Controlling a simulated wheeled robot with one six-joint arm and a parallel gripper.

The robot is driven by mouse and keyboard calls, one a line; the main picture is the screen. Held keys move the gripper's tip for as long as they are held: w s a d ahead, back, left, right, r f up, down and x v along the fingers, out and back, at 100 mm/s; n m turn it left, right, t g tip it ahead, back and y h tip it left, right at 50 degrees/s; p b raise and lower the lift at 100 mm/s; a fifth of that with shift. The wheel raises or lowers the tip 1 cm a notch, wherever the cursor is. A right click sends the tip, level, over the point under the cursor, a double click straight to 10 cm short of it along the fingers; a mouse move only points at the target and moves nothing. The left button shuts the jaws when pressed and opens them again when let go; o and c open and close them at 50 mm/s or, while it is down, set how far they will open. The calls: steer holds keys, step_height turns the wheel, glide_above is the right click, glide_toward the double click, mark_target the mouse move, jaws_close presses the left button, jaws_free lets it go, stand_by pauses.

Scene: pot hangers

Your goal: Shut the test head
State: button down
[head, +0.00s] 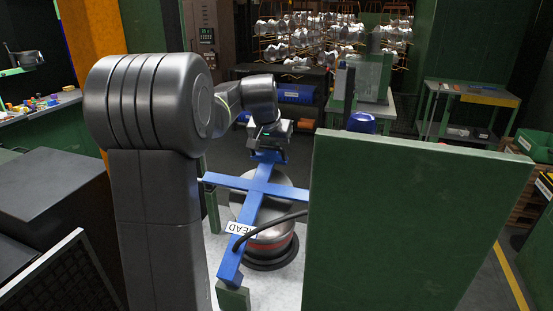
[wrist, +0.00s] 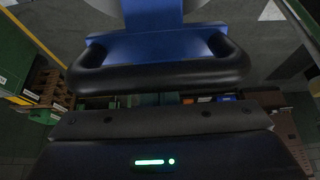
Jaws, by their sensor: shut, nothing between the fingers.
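My gripper (head: 268,152) is at the far end of the frame, close to that handle. It is shut and empty. Whether it touches the handle is hidden.
A tall green panel (head: 410,225) stands close on the right and hides part of the frame and vessel. A black hose (head: 272,226) runs over the frame.

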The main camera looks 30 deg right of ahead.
steer(key=a+f+p+v, duration=0.1)
steer(key=a+p+v, duration=0.1)
steer(key=v, duration=1.7)
steer(key=p+x, duration=0.1)
steer(key=x, duration=1.2)
steer(key=shift+s+d+f, duration=0.1)
steer(key=shift+f, duration=0.15)
steer(key=shift+p, duration=0.3)
